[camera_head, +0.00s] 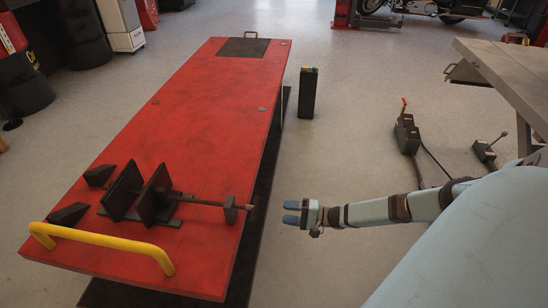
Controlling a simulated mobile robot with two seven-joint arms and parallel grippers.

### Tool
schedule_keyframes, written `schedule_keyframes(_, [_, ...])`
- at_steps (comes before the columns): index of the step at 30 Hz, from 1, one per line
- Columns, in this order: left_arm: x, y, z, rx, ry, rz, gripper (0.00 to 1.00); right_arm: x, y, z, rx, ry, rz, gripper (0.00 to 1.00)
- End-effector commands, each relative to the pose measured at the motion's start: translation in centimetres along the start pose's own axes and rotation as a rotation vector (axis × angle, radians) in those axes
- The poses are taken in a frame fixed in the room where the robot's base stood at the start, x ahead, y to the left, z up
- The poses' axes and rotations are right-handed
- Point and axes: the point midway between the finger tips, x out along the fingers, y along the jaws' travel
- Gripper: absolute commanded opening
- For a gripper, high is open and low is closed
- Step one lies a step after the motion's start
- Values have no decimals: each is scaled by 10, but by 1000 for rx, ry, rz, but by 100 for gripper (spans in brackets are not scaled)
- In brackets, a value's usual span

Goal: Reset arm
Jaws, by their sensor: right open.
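My right arm reaches in from the right, and its gripper (292,213) is out over the floor, just right of the red lift. The gripper is open, with its fingers pointing left and nothing visible between them. It is apart from the black wheel clamp's rod end (232,209). The red motorcycle lift (206,113) runs from the front left to the back, and its top carries no motorcycle. My left gripper is not in view.
The black wheel clamp (154,195) and a yellow bar (100,246) are at the lift's near end. A black box (308,93) stands on the floor right of the lift. Lever pedals (407,133) stand farther right. A grey lift table (510,75) is at right.

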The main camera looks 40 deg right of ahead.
Motion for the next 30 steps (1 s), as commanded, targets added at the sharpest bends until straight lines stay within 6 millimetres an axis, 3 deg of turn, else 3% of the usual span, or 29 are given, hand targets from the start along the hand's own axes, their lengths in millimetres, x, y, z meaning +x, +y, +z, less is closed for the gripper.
schedule_keyframes(6, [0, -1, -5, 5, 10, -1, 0, -14, 0, 0, -1, 0, 0, 54])
schedule_keyframes(23, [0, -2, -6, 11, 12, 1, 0, -13, -1, 0, 0, 0, 0, 54])
schedule_keyframes(26, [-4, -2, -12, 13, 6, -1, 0, -13, -12, 2, -1, 0, 0, 54])
schedule_keyframes(30, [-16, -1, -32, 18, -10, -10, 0, -13, -52, 10, -1, 1, 0, 54])
